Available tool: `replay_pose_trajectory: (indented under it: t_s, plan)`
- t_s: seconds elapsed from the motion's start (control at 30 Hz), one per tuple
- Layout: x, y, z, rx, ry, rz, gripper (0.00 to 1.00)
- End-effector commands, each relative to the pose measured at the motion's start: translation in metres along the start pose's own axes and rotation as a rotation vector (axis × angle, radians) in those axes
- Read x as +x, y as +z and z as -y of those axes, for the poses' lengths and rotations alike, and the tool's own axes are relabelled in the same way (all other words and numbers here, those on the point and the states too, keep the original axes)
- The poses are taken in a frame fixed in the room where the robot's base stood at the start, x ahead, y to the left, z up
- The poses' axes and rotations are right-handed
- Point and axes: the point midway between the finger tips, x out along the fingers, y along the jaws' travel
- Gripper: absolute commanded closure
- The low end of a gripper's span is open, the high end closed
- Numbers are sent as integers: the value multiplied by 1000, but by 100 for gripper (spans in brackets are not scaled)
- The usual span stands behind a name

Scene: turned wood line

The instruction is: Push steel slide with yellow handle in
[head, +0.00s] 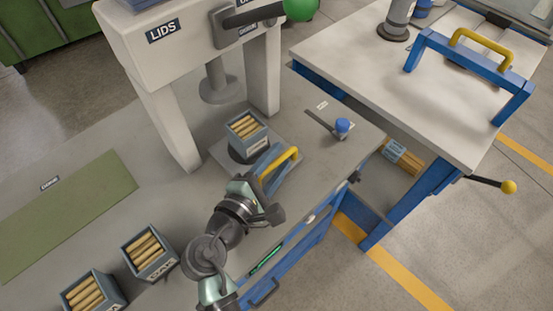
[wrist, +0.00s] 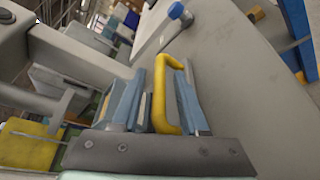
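The steel slide (head: 220,158) is a flat grey plate under the press, with an open box of wooden dowels (head: 246,127) on a dark round base above it. Its yellow handle (head: 284,163) is at the slide's front end. In the wrist view the yellow handle (wrist: 160,95) stands between the two blue-grey fingers of my gripper (wrist: 163,72). The fingers look apart, with a gap visible on the left side of the handle. In the head view my gripper (head: 272,170) is at the handle and partly hides it and the slide's front.
The LIDS press (head: 163,32) stands over the slide on two legs, with a green-knobbed lever (head: 300,8). A blue-knobbed lever (head: 341,125) lies to the right. Dowel boxes (head: 150,253) stand at lower left.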

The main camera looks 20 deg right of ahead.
Motion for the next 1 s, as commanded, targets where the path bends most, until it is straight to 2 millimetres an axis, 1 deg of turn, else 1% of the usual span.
replay_pose_trajectory:
  t_s: [0.03,0.17,0.2,0.23,1.0]
  plan:
    - [0,0,0,0,0,0,67]
    - [0,0,0,0,0,0,91]
    - [0,0,0,0,0,0,98]
    - [0,0,0,0,0,0,100]
    - [-1,0,0,0,0,-1,100]
